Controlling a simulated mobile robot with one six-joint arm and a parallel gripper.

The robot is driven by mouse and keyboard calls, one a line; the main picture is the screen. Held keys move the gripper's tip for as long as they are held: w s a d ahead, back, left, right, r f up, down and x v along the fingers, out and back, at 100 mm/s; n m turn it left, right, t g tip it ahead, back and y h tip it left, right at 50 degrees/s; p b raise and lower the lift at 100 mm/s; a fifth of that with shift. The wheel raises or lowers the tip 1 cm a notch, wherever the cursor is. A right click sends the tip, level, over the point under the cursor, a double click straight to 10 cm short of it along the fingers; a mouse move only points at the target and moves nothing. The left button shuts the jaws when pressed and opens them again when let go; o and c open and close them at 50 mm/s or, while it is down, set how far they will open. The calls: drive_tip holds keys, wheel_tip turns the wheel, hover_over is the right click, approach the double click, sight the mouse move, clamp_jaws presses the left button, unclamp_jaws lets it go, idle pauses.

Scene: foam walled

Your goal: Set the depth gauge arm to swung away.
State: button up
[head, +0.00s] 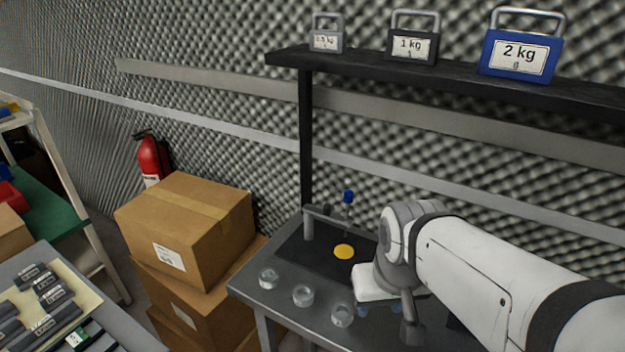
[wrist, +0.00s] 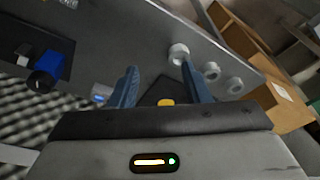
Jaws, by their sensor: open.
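The depth gauge arm (head: 328,215) is a grey bar on a short post at the back left of the dark bench. A blue knob (head: 348,196) tops its spindle, near and above a yellow disc (head: 343,252) on a black plate (head: 292,250). The disc also shows in the wrist view (wrist: 166,102), but I cannot make out the gauge arm there. My gripper (wrist: 160,82) has its two blue fingers apart, with nothing between them. In the head view my gripper is over the bench, right of and nearer than the gauge, partly hidden by my arm.
Three small round cups (head: 303,295) line the bench's front left. Cardboard boxes (head: 185,230) stand left of the bench. A shelf (head: 460,72) with weights hangs above. A blue and black object (wrist: 48,68) is left in the wrist view.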

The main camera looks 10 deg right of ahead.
drive_tip(key=shift+w+r+n, duration=0.1)
drive_tip(key=shift+w+n, duration=0.1)
drive_tip(key=shift+n, duration=0.1)
drive_tip(key=shift+c, duration=1.4)
drive_tip(key=w+a+r+n+b, duration=0.1)
drive_tip(key=w+n, duration=0.2)
drive_tip(key=n, duration=0.1)
drive_tip(key=w+a+r+n+b, duration=0.1)
drive_tip(key=w+n, duration=0.3)
drive_tip(key=w+a+r+n+b, duration=0.1)
drive_tip(key=w+n, duration=0.3)
drive_tip(key=n, duration=0.1)
drive_tip(key=shift+r+h, duration=0.35)
drive_tip(key=shift+h, duration=0.05)
clamp_jaws()
drive_tip(key=w+a+n+b, duration=0.1)
drive_tip(key=w+a+n, duration=0.2)
drive_tip(key=w+n, duration=0.3)
drive_tip(key=w+a+r+n+b, duration=0.1)
drive_tip(key=w+a+n, duration=0.2)
drive_tip(key=n, duration=0.6)
drive_tip(key=shift+w+r+h+b, duration=0.3)
drive_tip(key=shift+w+h+b, duration=0.1)
drive_tip(key=shift+w, duration=1)
